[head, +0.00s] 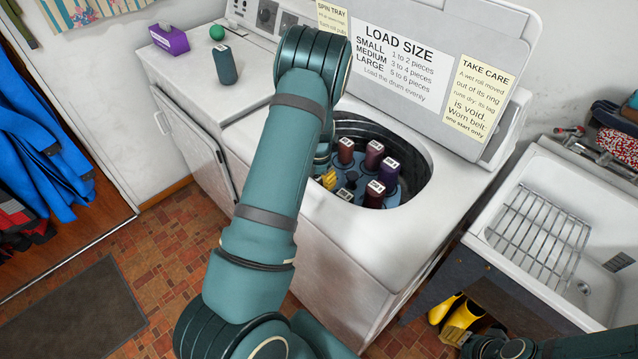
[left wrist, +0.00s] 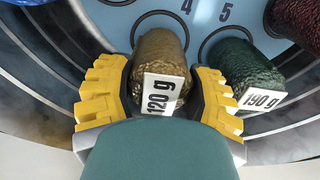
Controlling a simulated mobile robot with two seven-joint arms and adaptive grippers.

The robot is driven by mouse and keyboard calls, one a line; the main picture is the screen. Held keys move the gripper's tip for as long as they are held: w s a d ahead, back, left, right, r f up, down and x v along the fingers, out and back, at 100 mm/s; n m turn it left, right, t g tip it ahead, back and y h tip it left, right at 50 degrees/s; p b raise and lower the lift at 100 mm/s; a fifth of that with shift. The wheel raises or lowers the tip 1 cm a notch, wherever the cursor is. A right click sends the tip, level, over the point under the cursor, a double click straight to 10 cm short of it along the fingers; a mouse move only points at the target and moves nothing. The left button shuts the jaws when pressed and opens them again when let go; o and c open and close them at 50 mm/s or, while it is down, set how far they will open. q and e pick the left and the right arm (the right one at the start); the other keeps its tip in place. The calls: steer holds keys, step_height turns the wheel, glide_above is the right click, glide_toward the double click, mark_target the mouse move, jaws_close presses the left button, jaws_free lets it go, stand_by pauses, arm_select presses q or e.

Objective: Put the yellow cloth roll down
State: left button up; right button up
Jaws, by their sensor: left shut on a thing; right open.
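My right gripper (head: 451,308) is open and empty at the lower right, by the sink.
A dark green roll (left wrist: 230,72) tagged 190 g stands close to the right finger in the wrist view. Several red and purple rolls (head: 374,195) stand on the tray. The tub rim (head: 425,180) surrounds them. A dark bottle-shaped roll (head: 225,66) stands on the neighbouring white top.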

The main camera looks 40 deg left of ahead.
arm_select(q)
steer(key=shift+f, duration=0.7)
steer(key=shift+f, duration=0.1)
steer(key=o, duration=1)
step_height(320, 180, up, 12)
steer(key=shift+r+p, duration=0.15)
steer(key=shift+p, duration=1)
